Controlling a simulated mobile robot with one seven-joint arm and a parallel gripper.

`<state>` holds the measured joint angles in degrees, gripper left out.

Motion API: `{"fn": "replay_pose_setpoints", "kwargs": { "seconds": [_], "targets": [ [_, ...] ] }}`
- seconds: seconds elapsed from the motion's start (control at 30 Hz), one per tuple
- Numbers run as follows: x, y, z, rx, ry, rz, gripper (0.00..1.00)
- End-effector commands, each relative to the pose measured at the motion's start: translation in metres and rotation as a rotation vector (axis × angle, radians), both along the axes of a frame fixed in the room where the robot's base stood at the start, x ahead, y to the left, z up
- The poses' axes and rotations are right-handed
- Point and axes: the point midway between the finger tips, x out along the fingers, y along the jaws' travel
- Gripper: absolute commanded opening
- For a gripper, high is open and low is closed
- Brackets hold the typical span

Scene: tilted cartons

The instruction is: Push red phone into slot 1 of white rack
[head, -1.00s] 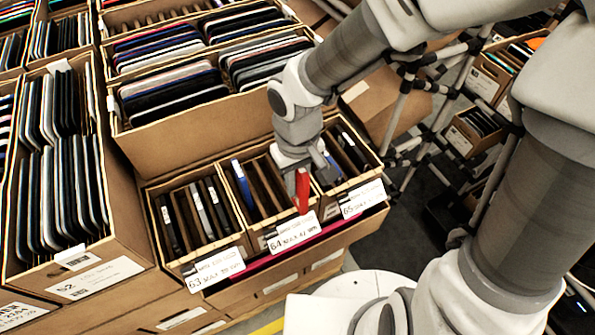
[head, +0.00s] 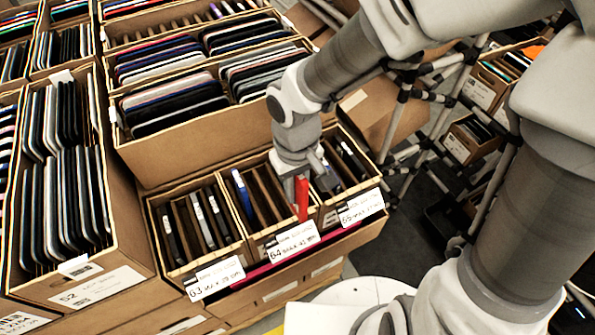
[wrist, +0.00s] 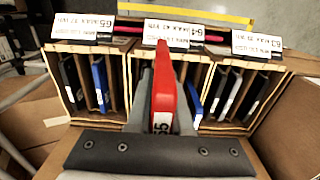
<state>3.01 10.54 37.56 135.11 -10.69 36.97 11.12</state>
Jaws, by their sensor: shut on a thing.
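The red phone (head: 301,197) stands upright at the front of the middle carton, above the label marked 64. In the wrist view the red phone (wrist: 163,88) points away from the palm, toward that label. My gripper (head: 299,180) is shut on it, with one grey finger on each side; the gripper (wrist: 163,100) also shows in the wrist view. The phone's lower end is hard to make out against the carton front. No white rack is seen; the slots are in brown cartons with white labels. The middle carton (head: 256,246) has several brown dividers and a blue phone (head: 241,189).
A tube frame (head: 405,110) stands to the right.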

Motion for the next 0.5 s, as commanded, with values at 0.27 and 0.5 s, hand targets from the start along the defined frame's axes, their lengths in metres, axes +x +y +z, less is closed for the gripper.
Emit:
{"fn": "replay_pose_setpoints", "kwargs": {
  "seconds": [0.27, 0.5],
  "targets": [
    [0.0, 0.0, 0.01, 0.001, -0.001, 0.0, 0.0],
    [0.0, 0.0, 0.029, 0.001, -0.001, 0.0, 0.0]
  ]
}}
